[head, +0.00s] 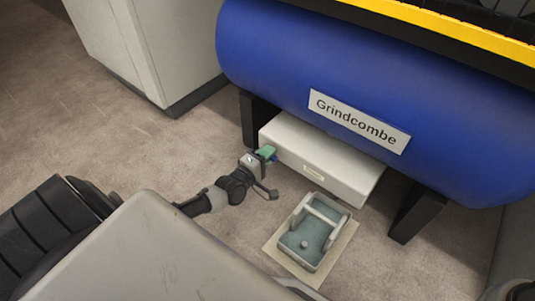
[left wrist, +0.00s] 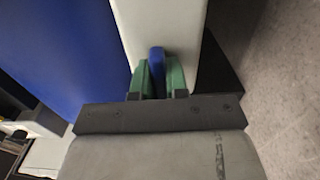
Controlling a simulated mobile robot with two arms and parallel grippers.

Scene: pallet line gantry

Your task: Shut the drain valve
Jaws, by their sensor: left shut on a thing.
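My left gripper (head: 268,153) is at the left end of the white box under the blue tank. Its two green fingers show in the left wrist view (left wrist: 158,80), shut on a slim blue lever (left wrist: 157,60), which seems to be the drain valve's handle. The lever stands between the fingers, against the pale box. In the head view the gripper mostly hides it, and the rest of the valve cannot be made out. My right gripper is not in view.
The blue tank (head: 290,62), labelled "Grindcombe", rests on black legs above the white box (head: 325,160). A grey-green tray (head: 300,259) sits on a pale mat in front of it. A grey cabinet (head: 135,40) stands at upper left. The floor between is clear.

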